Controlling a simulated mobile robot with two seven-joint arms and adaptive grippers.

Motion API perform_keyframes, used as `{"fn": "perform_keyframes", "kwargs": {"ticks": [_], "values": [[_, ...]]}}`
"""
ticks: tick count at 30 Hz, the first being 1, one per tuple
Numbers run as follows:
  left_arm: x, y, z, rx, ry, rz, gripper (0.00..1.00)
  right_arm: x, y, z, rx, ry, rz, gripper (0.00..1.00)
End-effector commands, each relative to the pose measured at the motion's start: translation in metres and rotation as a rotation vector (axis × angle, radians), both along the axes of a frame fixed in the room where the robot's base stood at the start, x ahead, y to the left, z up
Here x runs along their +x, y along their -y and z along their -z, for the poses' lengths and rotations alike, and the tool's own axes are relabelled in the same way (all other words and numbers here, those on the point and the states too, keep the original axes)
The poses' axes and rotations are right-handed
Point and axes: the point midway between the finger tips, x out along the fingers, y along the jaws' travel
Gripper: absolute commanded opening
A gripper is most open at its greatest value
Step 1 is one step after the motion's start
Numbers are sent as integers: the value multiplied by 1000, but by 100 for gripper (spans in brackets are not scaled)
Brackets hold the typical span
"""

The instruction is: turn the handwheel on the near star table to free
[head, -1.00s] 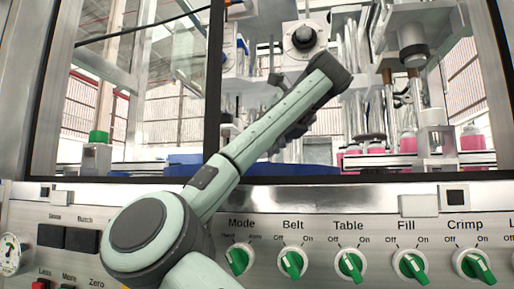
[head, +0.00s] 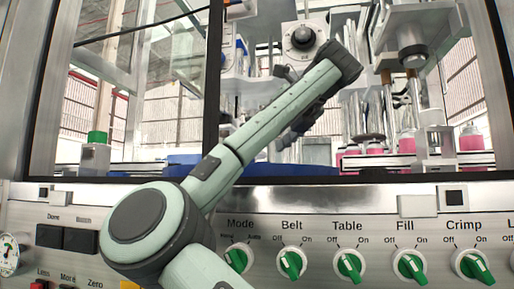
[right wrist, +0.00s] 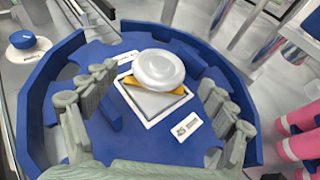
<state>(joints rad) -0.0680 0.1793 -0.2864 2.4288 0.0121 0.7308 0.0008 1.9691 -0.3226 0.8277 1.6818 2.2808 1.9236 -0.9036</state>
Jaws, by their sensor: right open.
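The blue star table (right wrist: 108,148) fills the right wrist view, with raised curved walls around it. A white round disc, which looks like the handwheel (right wrist: 158,68), sits on a yellow piece and a white-edged plate in its middle. My right gripper (right wrist: 155,100) is open, with grey-green fingers left and right of the plate, nearer the camera than the disc and apart from it. In the head view the blue table (head: 300,170) shows only as a strip behind the panel edge; its handwheel is not visible there. My right gripper hangs over it, partly hidden by my forearm. My left gripper is out of view.
A blue-topped round part (right wrist: 22,40) stands at the left, and pink bottles (right wrist: 300,145) at the right. A dark frame post (head: 212,80) is close to my forearm. The control panel has green knobs (head: 291,264).

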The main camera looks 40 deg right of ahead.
Motion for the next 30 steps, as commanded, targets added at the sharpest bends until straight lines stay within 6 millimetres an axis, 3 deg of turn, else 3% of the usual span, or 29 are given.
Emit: {"fn": "perform_keyframes", "kwargs": {"ticks": [6,12,18,30], "values": [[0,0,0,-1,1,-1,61,-46,-4,-21,1,8,-1,85],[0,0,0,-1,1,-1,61,-76,-6,-33,-1,6,-2,85],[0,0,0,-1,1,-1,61,-88,-6,-37,1,1,-2,85],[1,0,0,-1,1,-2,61,-89,-6,-37,-1,0,-1,85]]}}
